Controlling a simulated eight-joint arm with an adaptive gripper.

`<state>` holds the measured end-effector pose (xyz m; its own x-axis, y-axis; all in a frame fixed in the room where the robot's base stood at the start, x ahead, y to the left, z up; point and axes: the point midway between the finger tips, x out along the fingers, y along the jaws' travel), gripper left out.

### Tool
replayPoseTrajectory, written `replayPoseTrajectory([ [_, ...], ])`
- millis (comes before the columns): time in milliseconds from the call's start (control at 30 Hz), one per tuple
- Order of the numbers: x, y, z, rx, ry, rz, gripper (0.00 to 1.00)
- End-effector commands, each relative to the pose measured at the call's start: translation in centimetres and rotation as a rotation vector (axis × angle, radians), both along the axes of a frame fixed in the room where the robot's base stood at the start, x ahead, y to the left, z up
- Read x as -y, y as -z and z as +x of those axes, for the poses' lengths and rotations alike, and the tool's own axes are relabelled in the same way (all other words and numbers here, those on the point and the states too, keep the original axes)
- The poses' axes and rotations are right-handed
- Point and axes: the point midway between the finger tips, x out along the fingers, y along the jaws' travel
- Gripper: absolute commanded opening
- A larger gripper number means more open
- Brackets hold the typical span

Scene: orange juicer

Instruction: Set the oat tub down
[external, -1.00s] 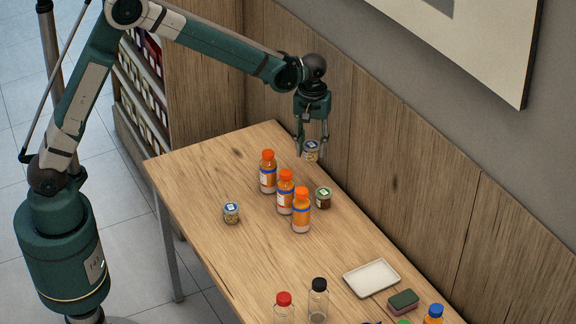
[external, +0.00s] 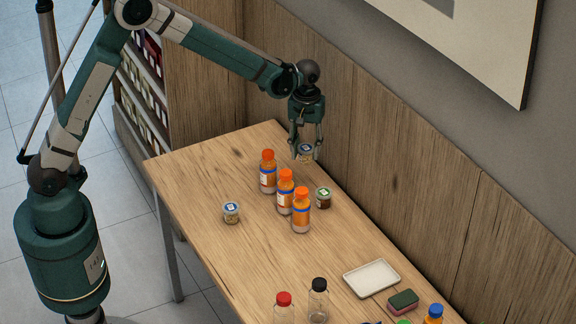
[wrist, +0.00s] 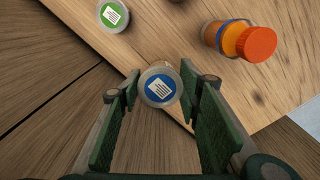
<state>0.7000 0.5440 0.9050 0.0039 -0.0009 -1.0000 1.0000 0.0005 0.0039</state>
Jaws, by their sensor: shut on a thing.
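My gripper (external: 305,150) is over the far end of the wooden table, near the wall. It is shut on a small clear tub with a blue and white label on its lid, the oat tub (external: 306,154). In the wrist view the tub (wrist: 159,87) sits between the fingertips of my gripper (wrist: 160,90), lid towards the camera. The fingers partly hide it in the external view. I cannot tell whether its base touches the table (external: 245,170).
Orange juice bottles (external: 286,192) stand in a row nearby. A green-lidded jar (external: 323,198) is behind them. Another blue-lidded tub (external: 231,213) stands at the left edge. A white tray (external: 371,278) and a sponge (external: 403,301) lie nearer. The table's far left is clear.

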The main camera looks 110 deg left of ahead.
Motion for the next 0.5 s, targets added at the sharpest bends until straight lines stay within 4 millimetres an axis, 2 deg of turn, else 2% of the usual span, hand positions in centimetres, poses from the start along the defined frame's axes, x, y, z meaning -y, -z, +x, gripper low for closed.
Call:
replayPoseTrajectory([
  [233,0.0,1.2,0.0,0.000,0.000,0.000,0.20],
  [500,0.0,4.8,0.0,0.000,0.000,0.000,0.20],
])
